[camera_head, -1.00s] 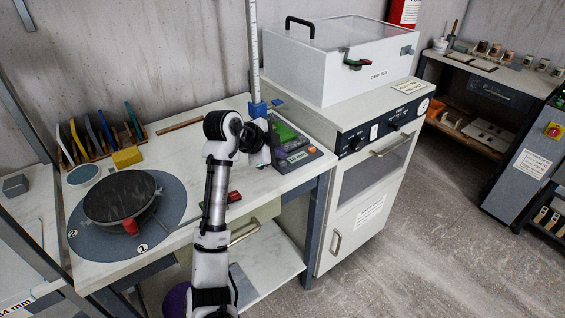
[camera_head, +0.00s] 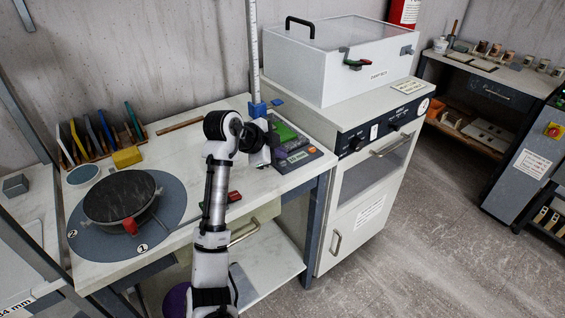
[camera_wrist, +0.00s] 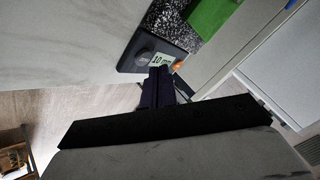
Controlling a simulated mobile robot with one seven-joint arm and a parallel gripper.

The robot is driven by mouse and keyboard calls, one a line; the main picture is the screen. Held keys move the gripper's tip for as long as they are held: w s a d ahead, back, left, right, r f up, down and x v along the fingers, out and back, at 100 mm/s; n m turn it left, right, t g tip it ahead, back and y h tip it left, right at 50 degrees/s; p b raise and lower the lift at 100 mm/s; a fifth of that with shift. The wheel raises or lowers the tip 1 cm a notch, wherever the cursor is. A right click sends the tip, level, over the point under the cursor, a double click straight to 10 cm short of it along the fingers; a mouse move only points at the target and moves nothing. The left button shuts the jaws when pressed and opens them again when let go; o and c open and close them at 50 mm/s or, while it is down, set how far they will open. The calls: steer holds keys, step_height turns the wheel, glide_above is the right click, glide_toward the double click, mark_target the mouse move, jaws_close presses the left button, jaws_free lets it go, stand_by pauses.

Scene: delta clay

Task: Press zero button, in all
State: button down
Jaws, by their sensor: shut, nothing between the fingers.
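A dark measuring device (camera_head: 314,153) stands at the right end of the white table, with a green block (camera_head: 284,133) on its speckled plate. In the wrist view its front panel (camera_wrist: 128,65) carries a pale display reading "10 mm" (camera_wrist: 161,60), a round dark knob or button (camera_wrist: 142,57) left of it and a small orange part (camera_wrist: 178,65) right of it. I cannot read which one is marked zero. The green block (camera_wrist: 212,16) lies behind the panel. My gripper (camera_wrist: 160,72) is shut and empty, its tips at the panel's front edge by the display; whether they touch is unclear.
A blue-based upright scale (camera_head: 257,108) stands behind my gripper. A red item (camera_head: 234,197) lies near the table's front edge. A dark turntable disc (camera_head: 120,195) and a rack of coloured tools (camera_head: 100,135) are at left. A white cabinet (camera_head: 360,170) adjoins at right.

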steer(key=shift+f, duration=0.1)
steer(key=shift+f+b, duration=0.3)
steer(key=shift+f, duration=0.05)
steer(key=shift+f+b, duration=0.3)
steer(key=shift+f, duration=0.1)
stand_by(0.6)
steer(key=shift+r, duration=0.1)
steer(key=shift+r+p, duration=0.55)
steer(key=shift+r, duration=0.15)
steer(key=shift+r+p, duration=1.75)
steer(key=shift+r, duration=0.85)
steer(key=shift+f, duration=0.1)
